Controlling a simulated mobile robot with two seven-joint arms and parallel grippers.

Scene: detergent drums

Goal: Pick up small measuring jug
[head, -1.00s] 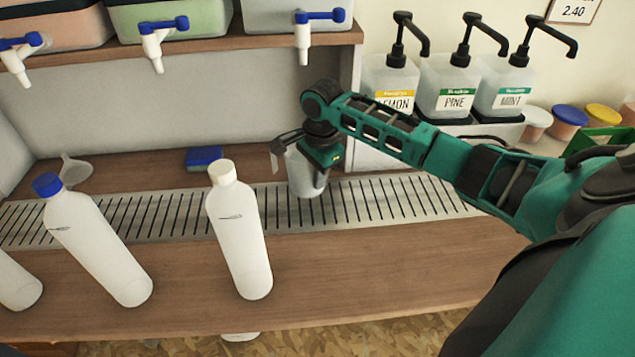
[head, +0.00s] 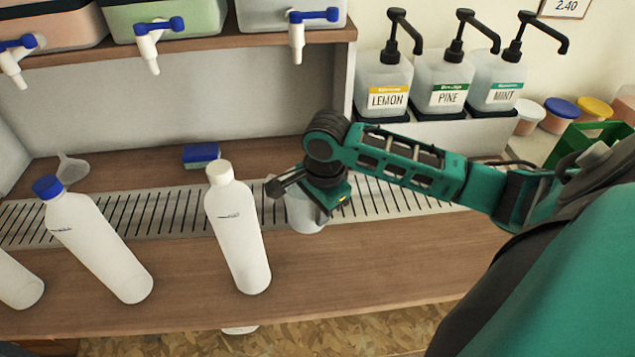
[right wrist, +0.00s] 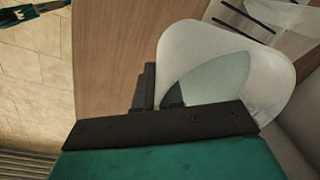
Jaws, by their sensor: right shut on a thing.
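The small measuring jug (head: 305,214) is a pale, translucent cup over the front edge of the metal drain grate, right of the white-capped bottle. My right gripper (head: 288,190) is shut on it, and the dark wrist hides its upper part. In the right wrist view, the jug (right wrist: 225,45) shows large at the gripper (right wrist: 160,92), with its rounded white side and a grey-green area facing the camera. I cannot tell whether its base is clear of the surface. My left gripper is not in view.
A white-capped bottle (head: 238,235) stands close left of the jug; a blue-capped bottle (head: 98,245) is further left. A blue sponge (head: 201,155) and a clear funnel (head: 72,168) lie behind the grate (head: 400,195). Pump bottles (head: 383,85) stand back right. The front right counter is clear.

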